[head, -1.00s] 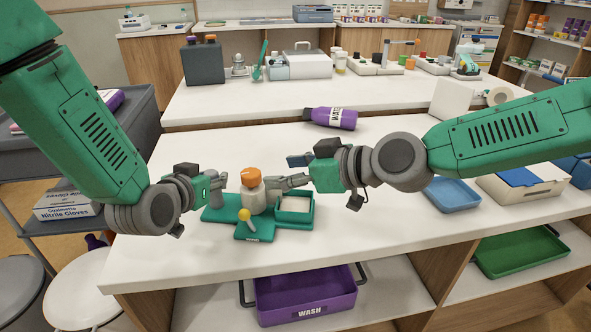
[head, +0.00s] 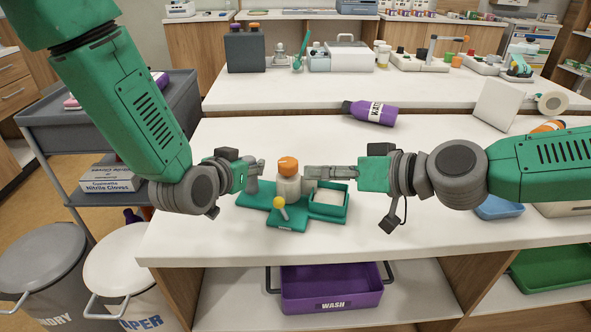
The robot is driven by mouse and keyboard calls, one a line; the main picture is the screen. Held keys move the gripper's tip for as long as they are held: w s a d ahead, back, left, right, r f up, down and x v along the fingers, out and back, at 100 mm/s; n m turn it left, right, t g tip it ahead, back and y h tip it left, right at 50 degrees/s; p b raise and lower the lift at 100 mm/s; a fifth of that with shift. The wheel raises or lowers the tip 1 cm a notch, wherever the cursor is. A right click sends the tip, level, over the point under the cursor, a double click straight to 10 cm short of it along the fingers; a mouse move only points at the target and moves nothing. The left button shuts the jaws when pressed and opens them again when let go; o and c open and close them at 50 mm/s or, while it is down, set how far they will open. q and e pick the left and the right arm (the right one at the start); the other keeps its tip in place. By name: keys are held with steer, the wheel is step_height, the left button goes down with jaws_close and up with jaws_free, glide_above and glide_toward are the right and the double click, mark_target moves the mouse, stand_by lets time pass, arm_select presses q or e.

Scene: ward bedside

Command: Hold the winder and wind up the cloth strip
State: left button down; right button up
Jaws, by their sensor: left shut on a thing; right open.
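The winder appears to be the teal base (head: 258,201) on the near white counter, with a grey upright post at its left and a yellow-knobbed crank (head: 279,206) at the front. A whitish body with an orange top (head: 288,166) stands upright in its middle. Pale material, possibly the cloth strip (head: 329,197), lies in the teal tray at its right; I cannot tell whether it runs to the upright body. My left gripper (head: 257,170) is shut at the grey post, which it partly hides. My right gripper (head: 308,172) is open, close to the right side of the orange-topped body.
A purple bottle (head: 371,112) lies on its side behind. A white panel (head: 497,104) stands at the back right. The counter in front of the winder is clear. A purple WASH bin (head: 332,294) sits below.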

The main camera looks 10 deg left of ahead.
mark_target(290, 162)
steer(key=f+m+y, duration=0.1)
steer(key=m, duration=0.7)
steer(key=d+f+m+y, duration=0.1)
steer(key=m, duration=0.8)
steer(key=d+f+m+y, duration=0.1)
steer(key=m+y, duration=0.1)
steer(key=m, duration=0.7)
steer(key=shift+w+d+f+t, duration=0.1)
steer(key=shift+w+t, duration=0.15)
steer(key=shift+t, duration=0.05)
steer(key=m, duration=0.1)
steer(key=d+m, duration=0.1)
steer(key=m, duration=0.1)
steer(key=shift+w+m, duration=0.3)
steer(key=shift+w, duration=0.05)
steer(key=shift+w+a+f+t, duration=0.1)
steer(key=shift+t, duration=0.3)
steer(key=x, duration=1.1)
steer(key=shift+w+a, duration=0.1)
steer(key=shift+a, duration=0.3)
steer(key=c, duration=1.2)
